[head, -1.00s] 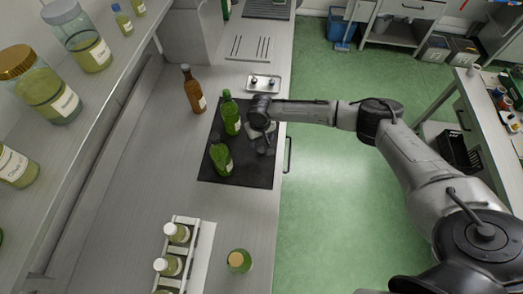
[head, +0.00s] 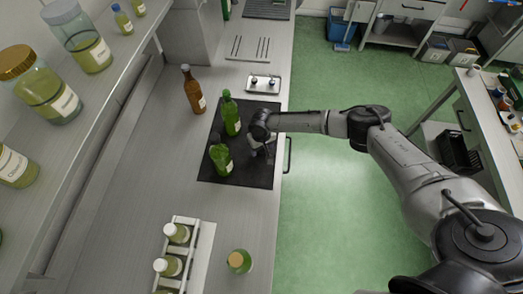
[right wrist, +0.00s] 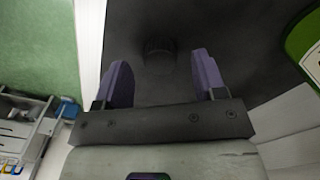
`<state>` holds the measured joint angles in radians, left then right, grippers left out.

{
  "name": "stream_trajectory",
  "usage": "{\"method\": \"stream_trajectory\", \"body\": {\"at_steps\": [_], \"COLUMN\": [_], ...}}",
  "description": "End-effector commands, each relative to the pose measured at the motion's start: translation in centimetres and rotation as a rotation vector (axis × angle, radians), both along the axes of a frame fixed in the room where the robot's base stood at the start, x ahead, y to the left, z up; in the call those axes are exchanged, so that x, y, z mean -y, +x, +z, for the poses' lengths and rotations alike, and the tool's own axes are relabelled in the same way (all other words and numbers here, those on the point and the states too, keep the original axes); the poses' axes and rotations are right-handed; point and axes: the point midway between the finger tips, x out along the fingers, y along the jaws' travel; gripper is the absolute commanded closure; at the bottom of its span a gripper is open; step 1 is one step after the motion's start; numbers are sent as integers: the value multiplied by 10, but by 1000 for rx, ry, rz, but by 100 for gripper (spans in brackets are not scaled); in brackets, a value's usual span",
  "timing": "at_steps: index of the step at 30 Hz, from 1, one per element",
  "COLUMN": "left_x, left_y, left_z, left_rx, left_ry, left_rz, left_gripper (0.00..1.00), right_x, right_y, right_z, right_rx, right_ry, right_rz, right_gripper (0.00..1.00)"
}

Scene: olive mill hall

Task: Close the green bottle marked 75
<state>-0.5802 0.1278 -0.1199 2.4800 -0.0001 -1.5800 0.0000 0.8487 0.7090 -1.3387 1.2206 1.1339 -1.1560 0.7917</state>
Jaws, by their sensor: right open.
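Two green bottles with pale labels stand upright on a black mat (head: 236,178): a far one (head: 231,115) and a near one (head: 220,158). I cannot read which is marked 75. My right gripper (head: 265,152) is low over the mat's right side, to the right of the bottles and touching neither. In the right wrist view its purple fingers (right wrist: 162,80) are apart. A small dark cylinder (right wrist: 158,56), perhaps a cap, shows on the dark surface ahead, between the fingertips. A labelled green bottle (right wrist: 300,42) is cut off at that view's right edge. My left gripper is out of view.
A brown bottle (head: 193,92) stands left of the mat. A small tray (head: 250,89) with small items lies behind it. A white rack (head: 192,262) with jars and a green, tan-topped jar (head: 239,261) stand in front. A shelf of jars (head: 108,62) runs along the left.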

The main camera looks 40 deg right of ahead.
Motion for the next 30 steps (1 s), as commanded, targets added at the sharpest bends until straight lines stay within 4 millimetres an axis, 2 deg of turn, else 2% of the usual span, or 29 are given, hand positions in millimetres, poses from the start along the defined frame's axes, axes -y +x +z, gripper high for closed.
{"method": "stream_trajectory", "body": {"at_steps": [5, 16, 30], "left_x": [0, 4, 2], "left_y": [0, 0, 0], "left_z": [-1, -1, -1], "left_rx": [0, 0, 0], "left_ry": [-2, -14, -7], "left_rz": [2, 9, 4], "left_gripper": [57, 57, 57], "right_x": [0, 0, 0], "right_y": [0, 0, 0], "right_z": [-13, -14, -14], "right_rx": [0, 0, 0], "right_ry": [1, 1, 1], "right_rz": [1, 1, 0], "right_gripper": [36, 36, 80]}}
